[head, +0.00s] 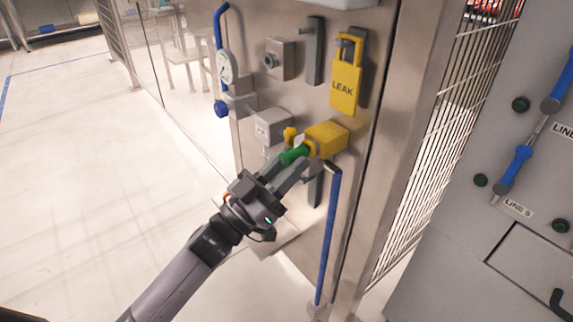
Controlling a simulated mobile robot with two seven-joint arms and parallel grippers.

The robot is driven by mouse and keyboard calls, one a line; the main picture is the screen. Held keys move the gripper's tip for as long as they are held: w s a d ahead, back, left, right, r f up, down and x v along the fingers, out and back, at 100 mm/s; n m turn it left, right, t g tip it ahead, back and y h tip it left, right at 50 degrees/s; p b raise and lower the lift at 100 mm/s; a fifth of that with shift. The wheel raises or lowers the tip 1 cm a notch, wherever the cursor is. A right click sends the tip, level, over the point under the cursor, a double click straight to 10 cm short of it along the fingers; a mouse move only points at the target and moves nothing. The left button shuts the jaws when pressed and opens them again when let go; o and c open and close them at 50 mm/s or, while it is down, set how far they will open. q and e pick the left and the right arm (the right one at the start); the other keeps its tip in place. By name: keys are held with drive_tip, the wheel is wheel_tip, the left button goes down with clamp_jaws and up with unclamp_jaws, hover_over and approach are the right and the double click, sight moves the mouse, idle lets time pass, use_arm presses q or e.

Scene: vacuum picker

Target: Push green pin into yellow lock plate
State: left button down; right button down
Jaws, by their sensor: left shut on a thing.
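The green pin (293,155) is between the fingers of my left gripper (290,165), which is shut on it. The pin points right and up toward the yellow lock plate (327,138), a yellow block on the steel panel. The pin's far end meets a yellow ring at the plate's left side. I cannot tell how deep it sits. A small yellow knob (290,134) stands just above the pin. My right gripper is not in view.
A yellow LEAK tag (345,87) hangs above the plate. A grey box (272,127), a gauge (228,68) and a blue-handled lever (330,235) are close by on the panel. A grey cabinet (470,240) stands at right. Open floor lies left.

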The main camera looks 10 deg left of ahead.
use_arm(q)
drive_tip(key=shift+w+d, duration=0.2)
drive_tip(key=c, duration=0.8)
unclamp_jaws()
drive_tip(key=shift+w+a+r, duration=0.1)
drive_tip(key=shift+a, duration=0.1)
drive_tip(key=shift+v, duration=3.05)
